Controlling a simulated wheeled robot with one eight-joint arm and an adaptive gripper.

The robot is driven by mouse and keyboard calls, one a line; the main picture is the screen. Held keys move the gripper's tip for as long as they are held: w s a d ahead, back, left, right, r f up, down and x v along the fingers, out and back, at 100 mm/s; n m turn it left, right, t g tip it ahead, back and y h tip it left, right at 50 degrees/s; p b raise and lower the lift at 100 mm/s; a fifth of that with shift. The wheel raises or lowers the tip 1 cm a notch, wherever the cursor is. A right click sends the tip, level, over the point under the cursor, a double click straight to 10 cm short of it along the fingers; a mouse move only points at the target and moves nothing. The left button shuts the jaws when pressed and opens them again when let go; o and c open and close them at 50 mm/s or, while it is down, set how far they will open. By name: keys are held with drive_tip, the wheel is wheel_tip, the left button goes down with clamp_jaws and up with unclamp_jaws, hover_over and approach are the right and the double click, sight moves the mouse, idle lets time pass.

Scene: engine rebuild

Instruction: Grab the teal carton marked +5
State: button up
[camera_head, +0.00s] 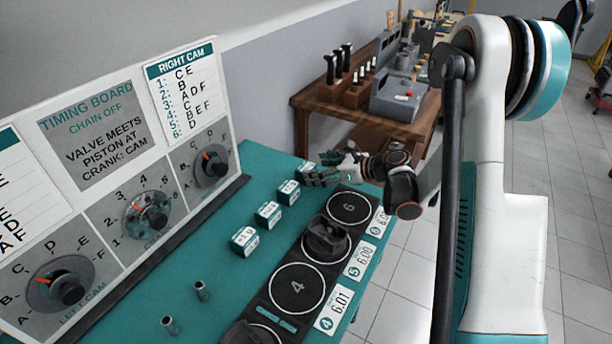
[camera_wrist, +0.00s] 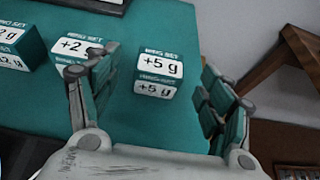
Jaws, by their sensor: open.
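The teal carton marked +5 g (camera_wrist: 158,74) stands on the teal bench top, with a white label on its top and its side. In the wrist view it sits between the spread fingers of my gripper (camera_wrist: 157,66), nearer their tips, with a gap on each side. My gripper is open and empty. In the head view my gripper (camera_head: 321,169) is low over the far end of the bench, and its fingers cover most of the carton there.
A carton marked +2 (camera_wrist: 76,47) stands close beside my left finger, with another carton (camera_wrist: 16,48) farther left. The numbered piston strip (camera_head: 297,287) runs along the bench front. The timing board (camera_head: 98,130) stands behind. Beyond the right finger is floor.

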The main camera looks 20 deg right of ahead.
sight(306, 167)
drive_tip(key=b+x, duration=0.1)
drive_tip(key=x, duration=0.1)
drive_tip(key=b+x, duration=0.1)
drive_tip(key=x, duration=0.1)
drive_tip(key=shift+w+a+f, duration=0.15)
drive_tip(key=shift+f, duration=0.2)
drive_tip(key=shift+w+a, duration=0.25)
drive_tip(key=shift+w, duration=0.05)
drive_tip(key=c, duration=1.2)
